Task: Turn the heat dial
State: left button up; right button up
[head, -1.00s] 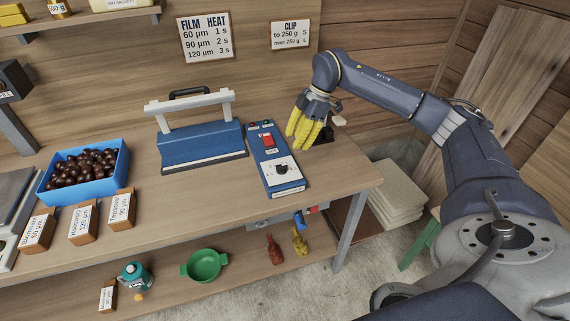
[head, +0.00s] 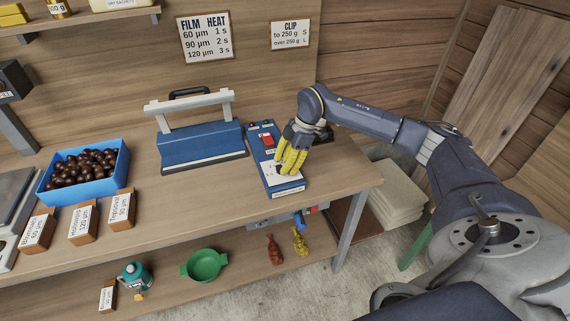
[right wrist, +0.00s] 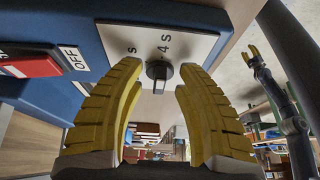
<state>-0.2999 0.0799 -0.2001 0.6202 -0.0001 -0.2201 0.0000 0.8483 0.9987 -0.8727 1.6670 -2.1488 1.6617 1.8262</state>
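The blue control box (head: 289,187) stands on the bench right of the sealer, with a red switch (head: 267,141) and a white dial plate (right wrist: 183,43). The black heat dial (right wrist: 158,74) shows in the right wrist view below the marking "4 s". My right gripper (head: 283,171) is over the plate, its yellow fingers hiding most of the dial in the head view. In the right wrist view the fingers (right wrist: 158,82) are open, one on each side of the dial, with gaps visible. My left gripper (right wrist: 252,56) appears small at the upper right there, fingers apart.
The blue sealer (head: 203,148) with its white bar stands left of the box. A blue crate of chestnuts (head: 90,187) and several labelled wooden blocks (head: 84,225) are farther left. The bench front (head: 235,205) is clear. A film and heat chart (head: 205,37) hangs behind.

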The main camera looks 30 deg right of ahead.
jog(key=shift+o, duration=0.3)
grip_shut()
